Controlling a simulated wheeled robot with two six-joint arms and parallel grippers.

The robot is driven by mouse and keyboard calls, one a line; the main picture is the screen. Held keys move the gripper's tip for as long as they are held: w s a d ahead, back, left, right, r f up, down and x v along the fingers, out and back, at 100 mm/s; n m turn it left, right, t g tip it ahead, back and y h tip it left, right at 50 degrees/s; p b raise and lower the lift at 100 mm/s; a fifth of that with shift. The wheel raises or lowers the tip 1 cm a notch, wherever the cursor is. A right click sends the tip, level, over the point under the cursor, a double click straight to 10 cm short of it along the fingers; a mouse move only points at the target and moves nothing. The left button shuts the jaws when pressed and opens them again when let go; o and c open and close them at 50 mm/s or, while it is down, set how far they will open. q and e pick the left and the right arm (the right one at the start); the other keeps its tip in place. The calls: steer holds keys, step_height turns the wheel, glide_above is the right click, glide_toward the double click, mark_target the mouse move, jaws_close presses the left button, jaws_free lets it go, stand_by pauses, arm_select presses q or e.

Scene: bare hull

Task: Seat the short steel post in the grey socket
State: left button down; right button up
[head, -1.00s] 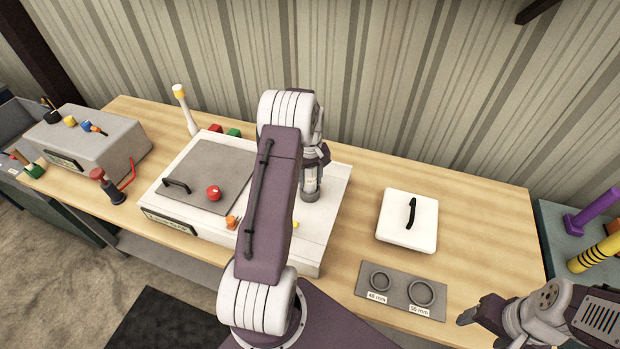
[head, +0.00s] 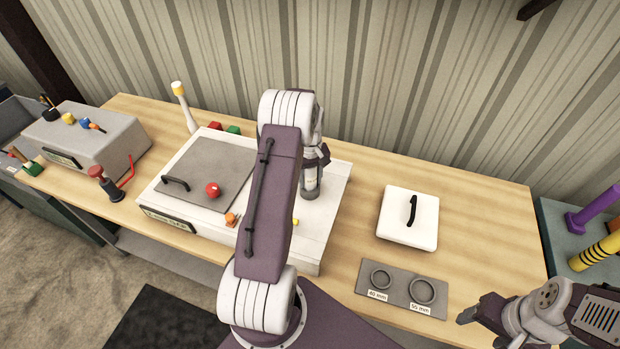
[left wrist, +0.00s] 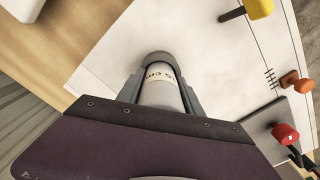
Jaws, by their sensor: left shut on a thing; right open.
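My left gripper (head: 313,172) is shut on the short steel post (head: 310,182), a pale cylinder held about upright over the right part of the white panel. The post also shows between the fingers in the left wrist view (left wrist: 160,90), with dark lettering partly hidden. A dark grey round rim (left wrist: 158,57), perhaps the grey socket, shows at the post's far end. I cannot tell whether the post is inside it or only above it. My right gripper (head: 472,311) is open and empty at the table's front right.
A grey plate (head: 401,305) with two rings lies front right, near a white lid (head: 408,217) with a black handle. The white panel (head: 325,215) carries a red knob (head: 212,190) and an orange knob (head: 231,219). Bare wood lies between panel and lid.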

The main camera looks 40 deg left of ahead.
arm_select(q)
steer(key=shift+f, duration=0.1)
steer(key=c, duration=0.7)
jaws_free()
step_height(320, 180, up, 8)
steer(key=b, duration=0.2)
steer(key=shift+b, duration=0.3)
steer(key=shift+r, duration=0.55)
